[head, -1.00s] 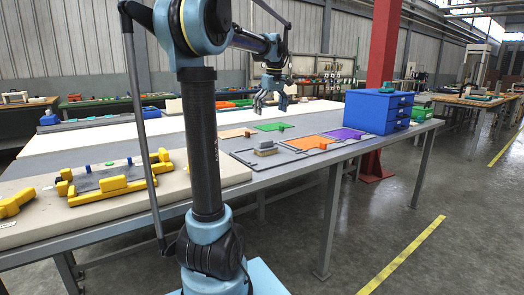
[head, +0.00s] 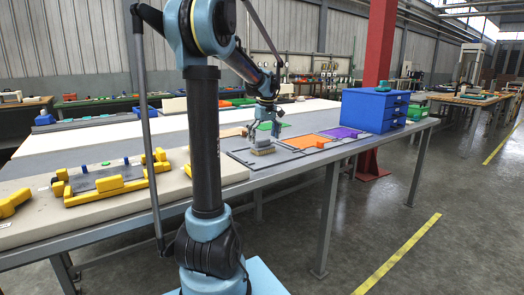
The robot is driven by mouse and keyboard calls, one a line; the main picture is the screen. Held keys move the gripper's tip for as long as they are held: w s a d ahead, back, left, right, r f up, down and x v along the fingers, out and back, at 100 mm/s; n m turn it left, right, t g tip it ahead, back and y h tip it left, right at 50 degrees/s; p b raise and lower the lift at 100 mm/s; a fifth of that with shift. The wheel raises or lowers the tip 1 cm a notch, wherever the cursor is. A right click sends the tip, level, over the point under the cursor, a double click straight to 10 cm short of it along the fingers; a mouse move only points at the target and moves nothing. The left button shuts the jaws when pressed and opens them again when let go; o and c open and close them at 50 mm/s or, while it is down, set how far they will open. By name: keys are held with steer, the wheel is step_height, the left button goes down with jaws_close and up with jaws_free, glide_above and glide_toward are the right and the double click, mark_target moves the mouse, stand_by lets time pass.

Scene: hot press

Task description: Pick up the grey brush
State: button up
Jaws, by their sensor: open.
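The grey brush (head: 262,148) lies on the grey mat (head: 243,157) on the table, with a paler block-like body and a grey top. My gripper (head: 264,135) is open, pointing down, with its fingers just above and around the brush's top. Whether the fingers touch the brush cannot be told at this size.
Orange (head: 306,141), purple (head: 340,132) and green (head: 277,125) panels lie near the brush. A blue drawer cabinet (head: 372,110) stands to the right on the table. A yellow clamp fixture (head: 107,187) sits on a pale board at left. A red column (head: 379,50) rises behind.

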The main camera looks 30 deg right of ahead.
mark_target(263, 140)
steer(key=shift+w+d+f, duration=0.1)
steer(key=shift+w+f, duration=0.1)
steer(key=shift+f, duration=0.8)
steer(key=shift+w+d+f, duration=0.1)
steer(key=shift+w+f, duration=0.1)
steer(key=shift+f, duration=0.75)
steer(key=c, duration=1)
steer(key=shift+c, duration=0.2)
steer(key=shift+a, duration=0.1)
step_height(263, 140, up, 10)
steer(key=shift+r, duration=0.1)
